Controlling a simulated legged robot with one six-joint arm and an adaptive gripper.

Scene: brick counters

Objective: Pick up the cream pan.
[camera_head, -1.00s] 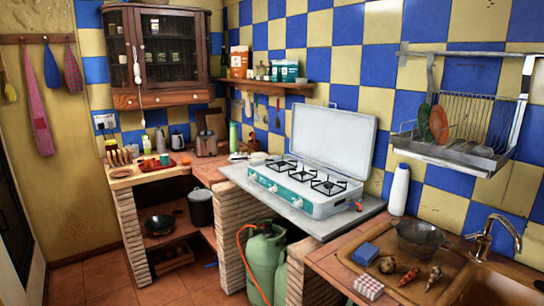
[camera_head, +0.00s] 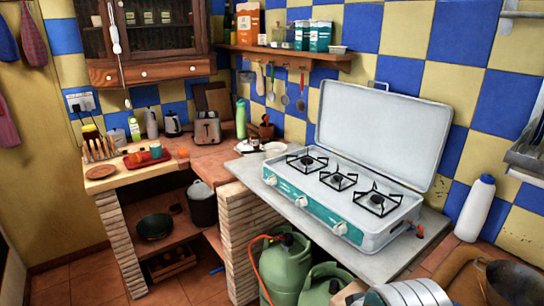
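I cannot clearly make out a cream-coloured pan. A pale, shallow round dish (camera_head: 274,149) lies on the counter behind the stove's left end; it is too small to tell whether it is a pan. A dark frying pan (camera_head: 154,227) sits on the lower shelf under the left counter. A grey lidded pot (camera_head: 202,204) stands to its right. My gripper is not in view.
A camping stove (camera_head: 340,190) with its lid raised and empty burners stands on the grey slab. A white bottle (camera_head: 475,208) and a metal bowl (camera_head: 512,282) are at right. Green gas cylinders (camera_head: 285,268) fill the space below. Floor tiles at lower left are clear.

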